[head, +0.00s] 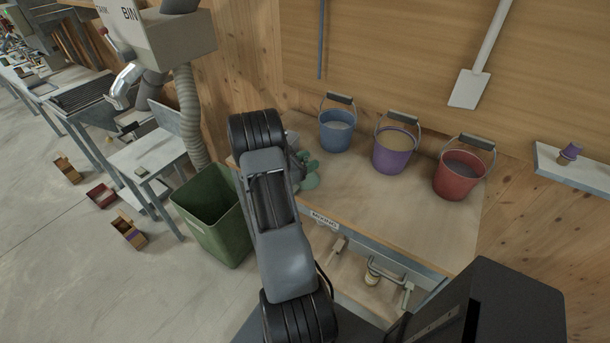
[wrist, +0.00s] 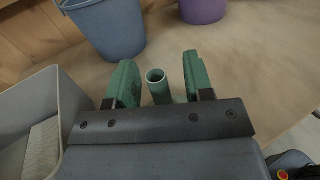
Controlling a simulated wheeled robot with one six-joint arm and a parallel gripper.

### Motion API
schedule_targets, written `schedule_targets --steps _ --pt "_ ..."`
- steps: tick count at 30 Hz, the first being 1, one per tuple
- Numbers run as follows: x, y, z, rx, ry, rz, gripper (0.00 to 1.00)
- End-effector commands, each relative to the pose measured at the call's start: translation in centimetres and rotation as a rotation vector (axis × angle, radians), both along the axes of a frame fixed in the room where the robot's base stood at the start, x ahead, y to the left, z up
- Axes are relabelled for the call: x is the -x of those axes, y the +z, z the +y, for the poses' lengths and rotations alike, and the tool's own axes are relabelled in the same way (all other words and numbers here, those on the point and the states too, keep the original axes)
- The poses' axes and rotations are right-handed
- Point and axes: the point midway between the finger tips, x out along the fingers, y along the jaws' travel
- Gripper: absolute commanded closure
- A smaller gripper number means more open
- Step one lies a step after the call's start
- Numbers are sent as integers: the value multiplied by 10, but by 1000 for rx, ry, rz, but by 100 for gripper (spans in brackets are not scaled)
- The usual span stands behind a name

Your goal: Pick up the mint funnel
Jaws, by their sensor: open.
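The mint funnel (wrist: 160,94) shows in the wrist view with its round, hollow spout pointing up towards the camera. Its lower part is hidden behind the gripper body. My gripper (wrist: 160,82) is open, with one green finger on each side of the spout. In the head view, small green shapes (head: 309,181) show just right of my arm over the bench; I cannot tell funnel from fingers there.
The wooden bench (head: 408,219) carries a blue bucket (head: 337,137), a purple bucket (head: 391,158) and a red bucket (head: 459,181) along its back. A grey tub (wrist: 45,105) stands close left of my gripper. A green bin (head: 213,222) stands left of the bench. The front bench top is clear.

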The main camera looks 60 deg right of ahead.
Motion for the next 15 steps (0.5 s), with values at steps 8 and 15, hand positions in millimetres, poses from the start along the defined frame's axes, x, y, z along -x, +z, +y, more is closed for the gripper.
schedule_targets --steps 8,15 --pt "5 0 -10 1 1 0 53" --pt "5 0 -10 0 1 0 63"
